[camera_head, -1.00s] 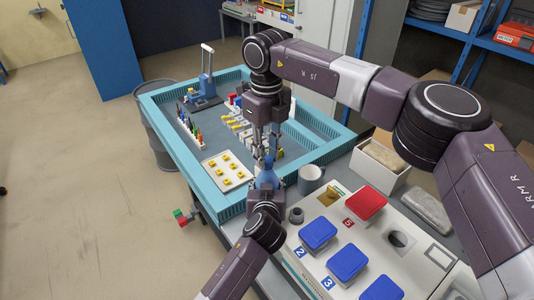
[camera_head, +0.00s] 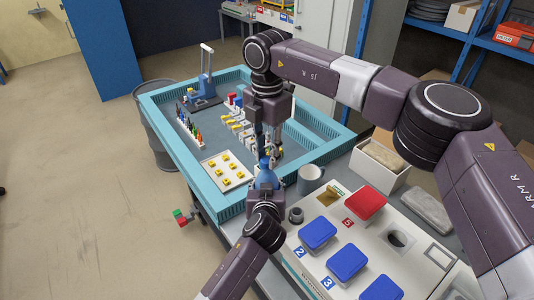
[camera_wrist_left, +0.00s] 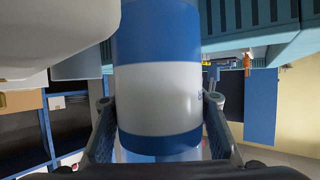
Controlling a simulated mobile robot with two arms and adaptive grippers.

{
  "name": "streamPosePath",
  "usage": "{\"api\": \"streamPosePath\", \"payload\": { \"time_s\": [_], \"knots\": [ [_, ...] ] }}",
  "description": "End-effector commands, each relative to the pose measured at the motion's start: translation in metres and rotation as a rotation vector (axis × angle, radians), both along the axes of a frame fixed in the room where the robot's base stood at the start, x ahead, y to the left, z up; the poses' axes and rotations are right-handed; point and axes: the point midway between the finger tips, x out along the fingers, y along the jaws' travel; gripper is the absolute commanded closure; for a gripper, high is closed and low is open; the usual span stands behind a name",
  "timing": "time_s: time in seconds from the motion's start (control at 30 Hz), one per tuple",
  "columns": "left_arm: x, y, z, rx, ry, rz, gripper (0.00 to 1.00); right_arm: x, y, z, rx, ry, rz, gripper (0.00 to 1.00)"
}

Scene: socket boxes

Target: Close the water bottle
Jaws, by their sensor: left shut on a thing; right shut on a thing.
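The water bottle (camera_head: 266,178) is blue and stands upright at the near edge of the teal-walled table, right of the yellow-button tray. In the left wrist view the bottle (camera_wrist_left: 158,95) fills the middle, blue with a white band. My left gripper (camera_head: 264,192) comes from below and is shut on the bottle body, one finger on each side. My right gripper (camera_head: 268,152) points down directly above the bottle and is shut at its top. The cap is hidden or too small to make out between these fingers, so I cannot tell how it sits on the neck.
A grey mug (camera_head: 310,180) stands close right of the bottle. A white panel (camera_head: 343,218) with blue and red lids lies at the front right, beside an open white box (camera_head: 372,183). The teal-walled table (camera_head: 218,203) holds small parts behind the bottle.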

Motion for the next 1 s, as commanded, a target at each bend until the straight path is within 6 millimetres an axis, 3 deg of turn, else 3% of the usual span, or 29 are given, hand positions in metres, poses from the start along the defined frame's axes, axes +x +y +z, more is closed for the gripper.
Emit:
{"api": "streamPosePath", "payload": {
  "time_s": [0.2,0.57,1.0],
  "knots": [
    [0.000,-0.001,0.000,0.000,-0.001,-0.001,1.00,0.000,0.000,0.001,0.001,-0.002,0.002,0.57],
    [0.000,0.000,0.001,0.000,-0.002,-0.001,1.00,0.000,0.000,0.007,0.001,-0.001,0.004,0.57],
    [0.000,0.000,0.001,0.000,-0.002,-0.001,1.00,0.001,0.000,0.091,0.002,-0.003,0.001,0.57]
  ]
}}
